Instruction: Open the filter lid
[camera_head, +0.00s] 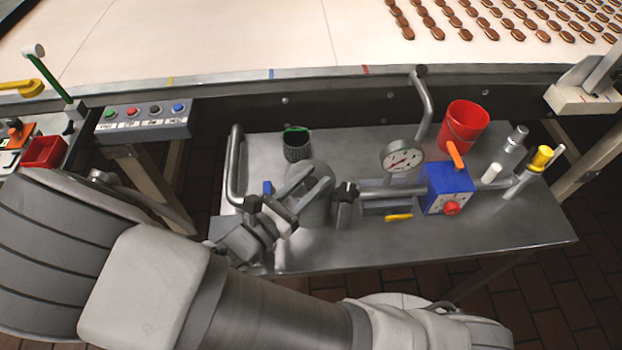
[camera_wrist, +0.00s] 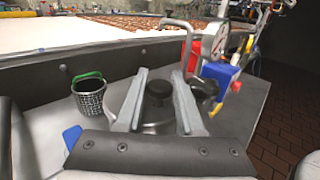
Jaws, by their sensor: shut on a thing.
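The grey round filter (camera_head: 318,208) stands on the metal side table, with my gripper (camera_head: 316,176) over its top. In the wrist view, the lid (camera_wrist: 158,127) has a black round knob (camera_wrist: 158,86) on top. The knob sits between the two fingers of my gripper (camera_wrist: 159,73), which are shut on it. The lid appears seated on the filter, but the arm and fingers hide much of it. A black clamp knob (camera_head: 346,191) is at the filter's right side; it also shows in the wrist view (camera_wrist: 205,88).
A dark mesh basket (camera_head: 297,147) with a green rim stands behind the filter. A pipe with a gauge (camera_head: 402,158), a blue box (camera_head: 446,188) and a red bucket (camera_head: 463,124) are to the right. A bent handle (camera_head: 236,165) rises at the left. The table's front right is clear.

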